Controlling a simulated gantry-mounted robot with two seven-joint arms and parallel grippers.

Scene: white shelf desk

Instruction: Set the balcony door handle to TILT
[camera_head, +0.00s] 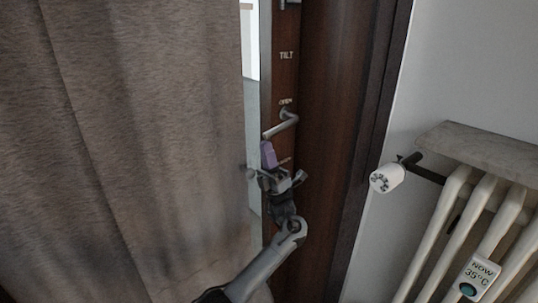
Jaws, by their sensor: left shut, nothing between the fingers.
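The balcony door handle (281,125) is a grey metal lever on the dark brown wooden door frame. It slants down and to the left from its pivot, just below a small label that appears to read OPEN (286,101). A TILT label (287,56) sits higher on the same wood. My left gripper (268,154) reaches up from below, shut and empty, with a purple piece at its tip. The tip is just below the handle's free end; I cannot tell whether they touch. My right gripper is not in view.
A brown curtain (130,140) hangs close on the left, beside the gripper.

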